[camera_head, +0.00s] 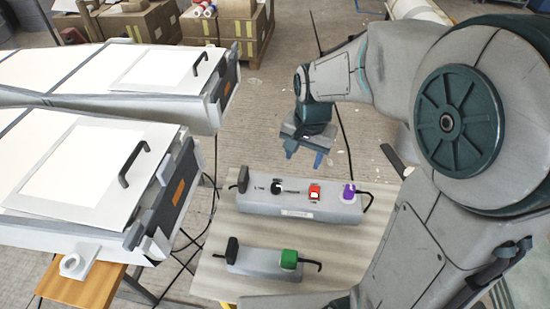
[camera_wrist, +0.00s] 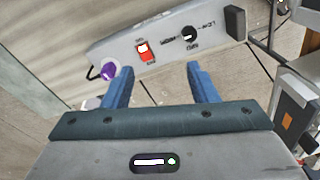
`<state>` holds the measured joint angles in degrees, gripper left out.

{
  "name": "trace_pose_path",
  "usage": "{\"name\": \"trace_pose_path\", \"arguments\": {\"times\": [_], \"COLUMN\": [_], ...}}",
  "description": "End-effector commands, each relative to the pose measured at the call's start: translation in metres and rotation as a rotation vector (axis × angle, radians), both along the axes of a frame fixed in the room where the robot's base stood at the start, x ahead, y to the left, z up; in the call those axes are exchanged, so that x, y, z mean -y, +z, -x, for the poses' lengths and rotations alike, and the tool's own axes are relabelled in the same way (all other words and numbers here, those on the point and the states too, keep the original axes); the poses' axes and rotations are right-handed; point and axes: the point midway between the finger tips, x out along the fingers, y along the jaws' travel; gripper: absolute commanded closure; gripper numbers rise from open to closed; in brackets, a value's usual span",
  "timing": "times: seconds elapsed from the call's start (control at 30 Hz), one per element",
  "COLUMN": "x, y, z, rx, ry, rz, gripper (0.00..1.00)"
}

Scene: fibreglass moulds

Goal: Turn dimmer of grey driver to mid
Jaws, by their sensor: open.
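A long grey driver box (camera_head: 255,207) lies on the pale bench. On its top are a small black round dimmer knob (camera_head: 277,187), a red rocker switch (camera_head: 314,192) and a purple knob or plug (camera_head: 348,191). In the wrist view, the box (camera_wrist: 168,38) shows the black knob (camera_wrist: 190,33) beside LOW lettering, the red switch (camera_wrist: 145,50) and the purple part (camera_wrist: 108,70). The knob's exact setting is too small to read. My gripper (camera_head: 305,155) is open and empty, above and behind the box. Its blue fingers (camera_wrist: 160,68) touch nothing.
A smaller grey box (camera_head: 258,265) with a green part (camera_head: 290,259) lies nearer on the bench (camera_head: 222,220). Black end pieces and cables stick out from both boxes. White mould panels (camera_head: 85,170) with black handles stand at left; cartons (camera_head: 230,30) stand behind.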

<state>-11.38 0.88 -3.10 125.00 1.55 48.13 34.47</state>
Motion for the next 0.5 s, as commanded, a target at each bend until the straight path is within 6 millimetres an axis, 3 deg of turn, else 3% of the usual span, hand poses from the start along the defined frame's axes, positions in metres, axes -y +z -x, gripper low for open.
{"name": "trace_pose_path", "arguments": {"times": [0.2,0.5], "x": [-0.031,-0.057], "y": [-0.030,-0.064], "z": [-0.043,-0.073], "rx": [-0.064,-0.103], "ry": [-0.163,-0.313], "rz": [0.001,0.015], "gripper": [0.47,0.47]}}
